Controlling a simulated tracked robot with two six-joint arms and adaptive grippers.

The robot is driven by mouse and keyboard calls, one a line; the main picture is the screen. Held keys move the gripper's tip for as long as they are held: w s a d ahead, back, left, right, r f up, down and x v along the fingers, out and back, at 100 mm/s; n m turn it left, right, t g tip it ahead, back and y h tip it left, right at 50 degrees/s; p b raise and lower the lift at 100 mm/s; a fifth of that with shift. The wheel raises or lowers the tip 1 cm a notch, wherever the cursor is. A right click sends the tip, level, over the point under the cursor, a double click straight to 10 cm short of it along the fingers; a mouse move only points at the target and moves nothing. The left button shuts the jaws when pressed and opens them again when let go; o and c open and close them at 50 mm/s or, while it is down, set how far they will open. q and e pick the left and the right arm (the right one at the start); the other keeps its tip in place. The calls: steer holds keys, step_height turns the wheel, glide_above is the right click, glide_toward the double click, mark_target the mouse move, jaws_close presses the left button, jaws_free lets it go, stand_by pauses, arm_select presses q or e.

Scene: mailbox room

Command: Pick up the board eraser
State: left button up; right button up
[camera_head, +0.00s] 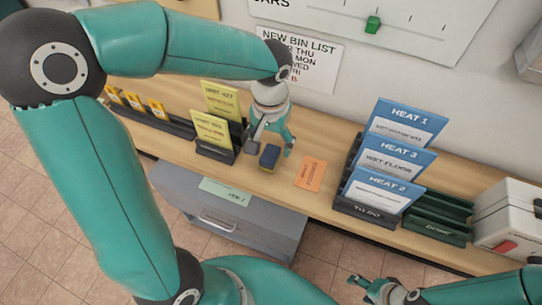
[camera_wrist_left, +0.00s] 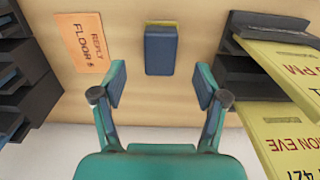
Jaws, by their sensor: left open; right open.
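The board eraser (camera_head: 269,157) is a small dark blue block with a yellow-green edge, lying on the wooden counter. In the left wrist view the eraser (camera_wrist_left: 160,50) lies ahead, between the lines of the two fingers. My left gripper (camera_head: 270,143) is open and empty, just behind the eraser in the head view. Its fingers in the left wrist view (camera_wrist_left: 161,88) are spread apart on either side of a bare gap short of the eraser. My right gripper (camera_head: 366,286) is low in front of the counter, apart from the eraser.
An orange card (camera_head: 310,173) lies right of the eraser. A dark holder with yellow cards (camera_head: 213,132) stands close on its left. Blue cards (camera_head: 382,189) stand in a rack to the right, beside a green rack (camera_head: 437,218) and a white box (camera_head: 509,215).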

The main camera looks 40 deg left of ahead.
mark_target(270, 153)
arm_select(q)
step_height(270, 153, down, 5)
steer(key=shift+s+r, duration=0.1)
steer(key=c, duration=1.3)
steer(key=shift+c, duration=0.2)
steer(key=shift+r, duration=0.1)
step_height(270, 153, up, 20)
steer(key=p, duration=0.1)
